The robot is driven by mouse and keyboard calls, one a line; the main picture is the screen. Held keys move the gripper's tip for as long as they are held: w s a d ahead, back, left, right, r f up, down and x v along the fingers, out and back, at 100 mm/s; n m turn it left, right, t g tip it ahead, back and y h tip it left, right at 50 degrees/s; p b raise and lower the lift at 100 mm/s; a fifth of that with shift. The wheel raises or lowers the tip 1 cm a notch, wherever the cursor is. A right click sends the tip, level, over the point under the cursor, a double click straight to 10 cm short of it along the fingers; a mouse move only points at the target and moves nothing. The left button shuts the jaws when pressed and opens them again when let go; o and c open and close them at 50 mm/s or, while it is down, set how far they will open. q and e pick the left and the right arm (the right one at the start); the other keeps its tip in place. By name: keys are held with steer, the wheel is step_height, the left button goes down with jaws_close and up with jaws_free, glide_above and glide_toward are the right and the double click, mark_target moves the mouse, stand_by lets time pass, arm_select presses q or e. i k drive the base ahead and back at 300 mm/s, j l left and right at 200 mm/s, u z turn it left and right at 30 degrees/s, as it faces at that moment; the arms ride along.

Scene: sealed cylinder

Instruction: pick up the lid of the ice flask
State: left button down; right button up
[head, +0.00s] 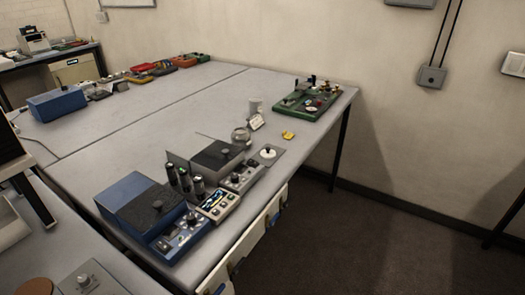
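I cannot tell for sure which object is the ice flask or its lid. A small grey cup-like cylinder (255,106) stands upright toward the far right of the long table. A small rounded, glassy vessel (241,136) stands nearer, beside a little white card (256,122). A brown round disc (34,286) shows at the bottom left edge, partly cut off. Neither of my grippers is in the head view.
The long grey table (130,140) holds a blue box (130,192) with a dark top, a grey box (180,167), control panels (218,206) and a green board (303,102). Its middle is clear. Open floor (370,235) lies to the right.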

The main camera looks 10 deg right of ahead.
mark_target(268, 153)
steer(key=u, duration=0.25)
steer(key=i+l+u, duration=0.15)
steer(key=l+u, duration=0.3)
steer(key=i+l+u, duration=0.1)
steer(key=l+u, duration=0.35)
